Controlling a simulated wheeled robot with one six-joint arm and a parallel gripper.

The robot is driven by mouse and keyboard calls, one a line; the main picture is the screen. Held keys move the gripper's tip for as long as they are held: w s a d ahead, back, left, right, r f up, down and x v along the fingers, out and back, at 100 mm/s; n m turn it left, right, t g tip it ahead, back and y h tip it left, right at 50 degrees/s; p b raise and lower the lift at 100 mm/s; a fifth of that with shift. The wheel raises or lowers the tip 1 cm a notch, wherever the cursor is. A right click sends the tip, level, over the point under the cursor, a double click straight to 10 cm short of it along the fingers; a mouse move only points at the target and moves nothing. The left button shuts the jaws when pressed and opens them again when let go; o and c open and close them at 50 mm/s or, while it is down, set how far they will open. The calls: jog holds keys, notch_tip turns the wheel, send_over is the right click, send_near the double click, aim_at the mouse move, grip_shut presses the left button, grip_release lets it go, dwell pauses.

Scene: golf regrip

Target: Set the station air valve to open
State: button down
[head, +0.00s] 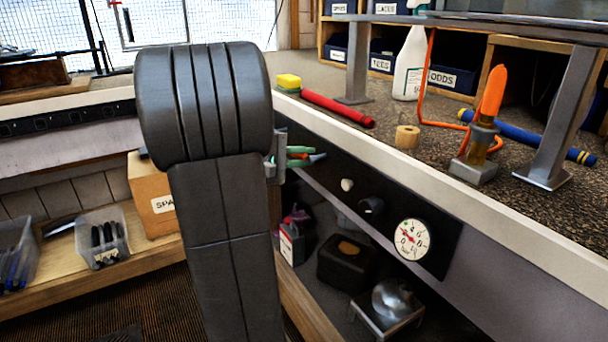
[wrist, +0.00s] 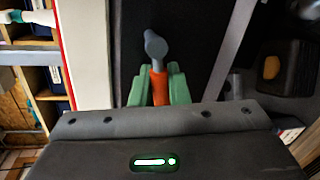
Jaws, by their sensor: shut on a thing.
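The valve handle shows in the wrist view as an orange-red grip (wrist: 159,87) with a blue-grey rounded end (wrist: 154,44) beyond it, in front of the black panel (wrist: 190,30). My gripper (wrist: 157,82) has green fingers closed on both sides of the orange-red grip. In the head view my gripper (head: 300,155) is at the left end of the black panel under the bench front, largely hidden behind my dark arm. A little of the blue-grey end (head: 318,158) shows past the fingers. The valve's body and any position marks are hidden.
A white pressure gauge (head: 412,239), a black knob (head: 371,205) and a pale knob (head: 347,185) sit on the panel to the right. The bench (head: 420,165) above holds a red club grip (head: 335,107) and a clamp (head: 476,155). A shelf below holds a black box (head: 345,262).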

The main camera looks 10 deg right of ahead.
jog(key=shift+r+m+t+b, duration=0.3)
jog(key=shift+m+t+b, duration=0.1)
jog(key=shift+m+b, duration=0.9)
jog(key=shift+r, duration=0.1)
jog(key=c, duration=1.4)
grip_release()
jog(key=shift+c, duration=0.2)
jog(key=p+v, duration=0.3)
jog(key=v, duration=1.1)
jog(key=shift+r, duration=0.2)
jog(key=shift+d, duration=0.15)
jog(key=b+x, duration=0.1)
jog(key=x, duration=0.6)
jog(key=b+x, duration=0.2)
jog(key=x, duration=0.5)
jog(key=shift+f, duration=0.2)
